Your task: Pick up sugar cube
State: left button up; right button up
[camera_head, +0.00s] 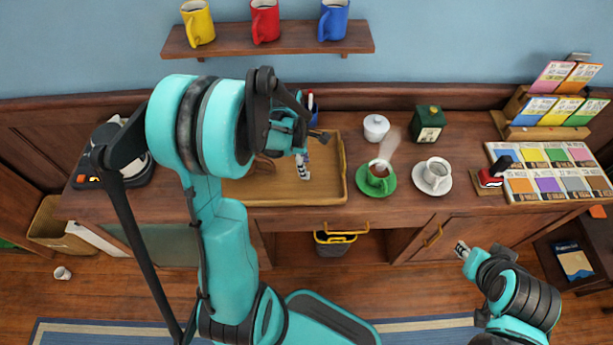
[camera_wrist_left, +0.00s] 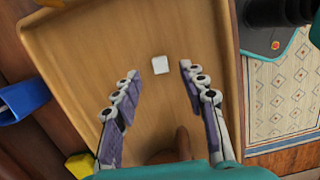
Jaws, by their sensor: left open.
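A small white sugar cube (camera_wrist_left: 160,65) lies on the wooden tray (camera_wrist_left: 205,30) in the left wrist view. My left gripper (camera_wrist_left: 160,84) is open above the tray, fingers spread to either side of the cube, with nothing between them. The cube is near the level of the fingertips in the picture. In the head view my left gripper (camera_head: 304,168) is over the tray (camera_head: 335,190), and the cube cannot be made out there. My right gripper (camera_head: 462,250) is low in front of the cabinet, away from the tray; its jaws are too small to read.
Right of the tray stand a white lidded pot (camera_head: 376,127), a steaming green cup (camera_head: 380,175), a white cup on a saucer (camera_head: 436,174) and a dark green box (camera_head: 429,122). A dark machine (camera_head: 125,160) stands left. A mug shelf (camera_head: 335,46) hangs above.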

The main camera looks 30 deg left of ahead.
pick_arm(q)
jog(key=f+b, duration=0.1)
jog(key=f, duration=0.2)
jog(key=shift+d+f, duration=0.1)
jog(key=shift+d, duration=0.1)
jog(key=shift+w+f, duration=0.1)
jog(key=shift+f, duration=0.3)
jog(key=shift+r, duration=0.1)
jog(key=shift+c, duration=1.2)
jog(key=c, duration=0.6)
